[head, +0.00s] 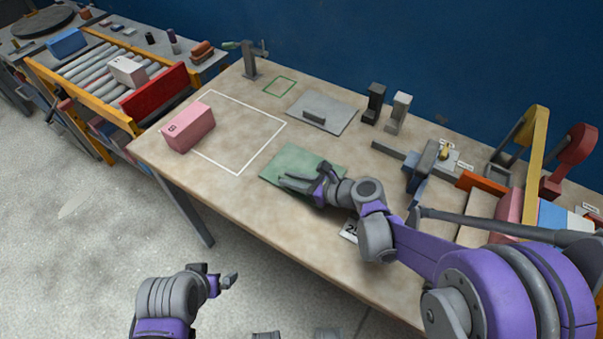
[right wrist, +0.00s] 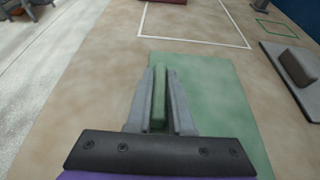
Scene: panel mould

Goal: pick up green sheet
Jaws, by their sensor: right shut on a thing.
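The green sheet (head: 300,157) appears to lie flat on the table, near its front edge and to the right of a white outlined rectangle. In the right wrist view the green sheet (right wrist: 215,90) spreads under the fingers and carries a raised green grip bar (right wrist: 159,98). My right gripper (head: 303,180) is over the sheet, shut on that bar, one finger on each side; the same gripper (right wrist: 158,100) fills the wrist view's middle. My left gripper (head: 218,277) is open and empty, in front of the table.
A pink box (head: 188,128) stands at the white outline's (head: 262,148) left corner. A grey plate with a grip (head: 338,114) lies behind the sheet. A clamp (head: 425,165) and other fixtures crowd the right. The outlined area is mostly clear.

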